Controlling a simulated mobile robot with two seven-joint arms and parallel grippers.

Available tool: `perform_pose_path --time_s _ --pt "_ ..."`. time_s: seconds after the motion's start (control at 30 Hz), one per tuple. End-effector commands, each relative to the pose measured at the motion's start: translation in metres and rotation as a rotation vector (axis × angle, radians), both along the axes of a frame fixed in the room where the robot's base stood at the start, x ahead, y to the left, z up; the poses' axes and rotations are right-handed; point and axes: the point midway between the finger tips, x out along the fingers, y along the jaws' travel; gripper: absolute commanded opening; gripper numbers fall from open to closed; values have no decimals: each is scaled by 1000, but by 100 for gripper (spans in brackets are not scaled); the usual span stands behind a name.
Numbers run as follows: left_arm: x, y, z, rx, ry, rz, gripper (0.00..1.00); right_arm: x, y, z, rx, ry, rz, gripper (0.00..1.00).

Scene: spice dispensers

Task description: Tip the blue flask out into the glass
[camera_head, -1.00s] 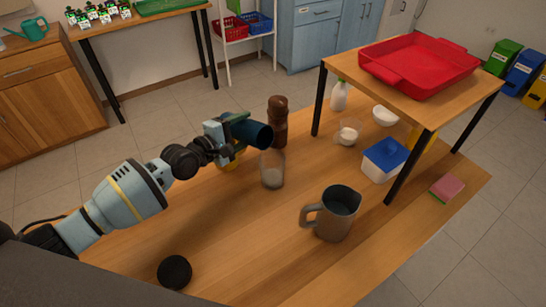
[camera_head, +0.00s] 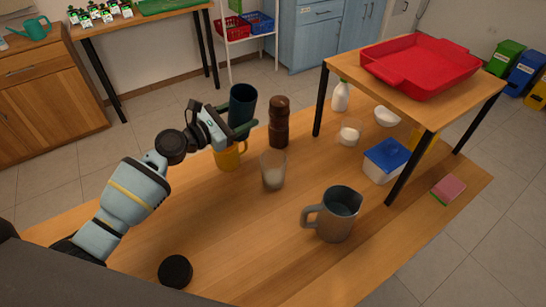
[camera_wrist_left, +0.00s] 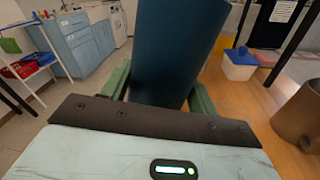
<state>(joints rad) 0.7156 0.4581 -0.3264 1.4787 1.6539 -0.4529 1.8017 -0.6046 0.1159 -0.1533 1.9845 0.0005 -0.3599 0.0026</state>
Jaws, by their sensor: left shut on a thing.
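The dark blue flask (camera_head: 241,103) is held nearly upright in my left gripper (camera_head: 236,128), above the table and behind a yellow mug. In the left wrist view the blue flask (camera_wrist_left: 172,50) stands between the two green fingers, which are shut on it. The glass (camera_head: 273,170) stands upright on the table to the right of and nearer than the gripper, with whitish contents low in it. The flask is apart from the glass. My right gripper is not in view.
A yellow mug (camera_head: 228,156) is just below the gripper. A brown pepper mill (camera_head: 279,122) stands behind the glass. A grey pitcher (camera_head: 332,214) and a black round lid (camera_head: 175,271) are nearer. A raised shelf with a red tray (camera_head: 420,64) stands right.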

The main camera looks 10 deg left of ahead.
Motion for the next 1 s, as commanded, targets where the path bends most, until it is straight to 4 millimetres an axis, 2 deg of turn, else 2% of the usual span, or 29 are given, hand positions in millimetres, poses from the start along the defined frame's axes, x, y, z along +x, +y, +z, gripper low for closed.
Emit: perform_pose_path --time_s 0.23,0.57,1.0 --pt "4 5 1 -193 103 0 25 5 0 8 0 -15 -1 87" --pt "4 6 0 -232 127 1 25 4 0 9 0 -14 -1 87" --pt "4 5 35 -231 118 0 25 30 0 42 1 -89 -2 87"
